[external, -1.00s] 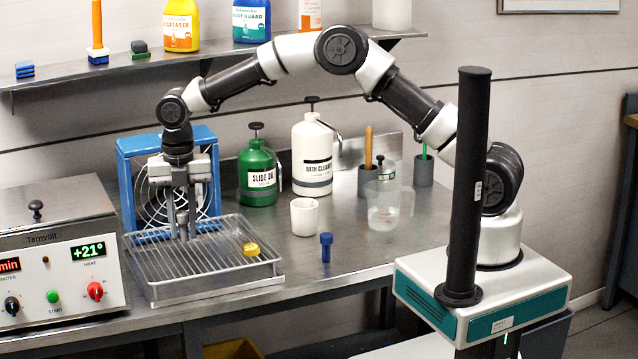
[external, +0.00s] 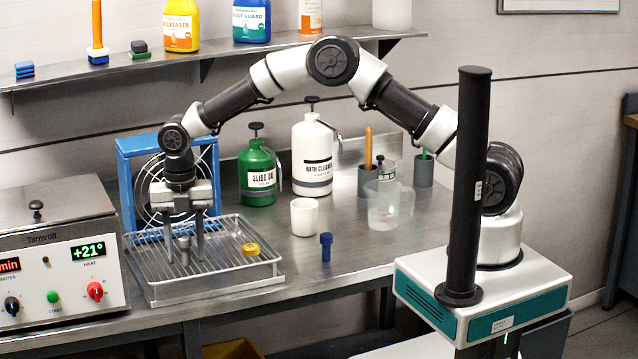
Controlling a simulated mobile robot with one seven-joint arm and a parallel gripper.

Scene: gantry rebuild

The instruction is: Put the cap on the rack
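The wire rack (external: 222,285) sits in a metal tray at the front left of the bench. A small grey piece (external: 184,246) with a wider top stands on the rack toward its left side. My gripper (external: 185,257) points straight down around this piece, one finger on each side. The fingers are spread, with gaps visible between them and the piece. A yellow cap-like piece (external: 250,249) lies on the right part of the rack, apart from my gripper. I cannot tell for certain which piece is the task's cap.
A blue fan (external: 127,165) stands close behind the rack. A control box (external: 62,265) is at its left. A blue plug-like piece (external: 326,247), a white cup (external: 304,217) and a clear jug (external: 383,207) stand to the right. Green (external: 258,175) and white bottles (external: 312,160) stand behind.

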